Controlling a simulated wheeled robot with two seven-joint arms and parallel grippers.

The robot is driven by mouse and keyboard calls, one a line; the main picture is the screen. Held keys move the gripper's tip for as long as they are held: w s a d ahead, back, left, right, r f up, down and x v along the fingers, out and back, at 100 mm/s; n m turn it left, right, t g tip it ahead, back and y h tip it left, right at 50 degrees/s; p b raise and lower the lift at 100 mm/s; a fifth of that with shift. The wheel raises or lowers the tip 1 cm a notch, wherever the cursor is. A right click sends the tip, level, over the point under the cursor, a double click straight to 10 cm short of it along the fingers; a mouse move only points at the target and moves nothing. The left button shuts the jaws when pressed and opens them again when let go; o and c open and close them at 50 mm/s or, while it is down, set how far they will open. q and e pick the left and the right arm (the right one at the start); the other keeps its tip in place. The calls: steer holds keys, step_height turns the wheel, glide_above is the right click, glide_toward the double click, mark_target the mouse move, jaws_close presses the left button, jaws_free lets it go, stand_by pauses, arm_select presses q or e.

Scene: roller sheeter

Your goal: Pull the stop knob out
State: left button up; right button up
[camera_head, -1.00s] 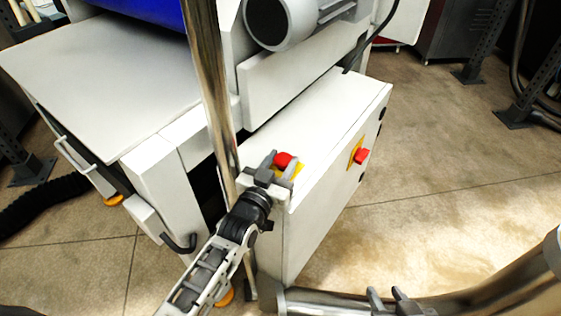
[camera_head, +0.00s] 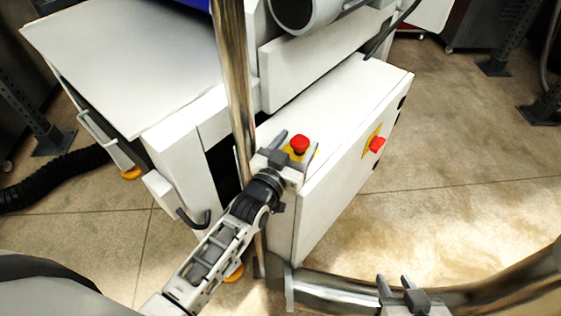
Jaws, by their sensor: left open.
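The red stop knob (camera_head: 299,144) stands on a yellow plate (camera_head: 310,155) on top of the white control box, near its front end. My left gripper (camera_head: 296,144) is open, with one finger on each side of the knob. I cannot tell whether the fingers touch it. A second red knob (camera_head: 377,144) on a yellow plate sits on the box's right side face. My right gripper (camera_head: 394,285) is low at the bottom right, away from the box, with its two fingers apart and nothing seen between them.
The white control box (camera_head: 335,115) stands under the roller machine. A shiny metal post (camera_head: 236,90) rises just left of my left gripper. A curved metal rail (camera_head: 335,288) runs along the bottom right. The floor (camera_head: 450,170) to the right is clear.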

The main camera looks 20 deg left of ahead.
arm_select(q)
steer(key=s+a, duration=0.3)
steer(key=s, duration=1.2)
steer(key=s+f+g, duration=0.6)
steer(key=f+g, duration=0.1)
steer(key=f, duration=0.1)
steer(key=shift+s+d+f, duration=0.15)
steer(key=shift+s+f, duration=0.05)
steer(key=shift+f, duration=0.1)
stand_by(0.4)
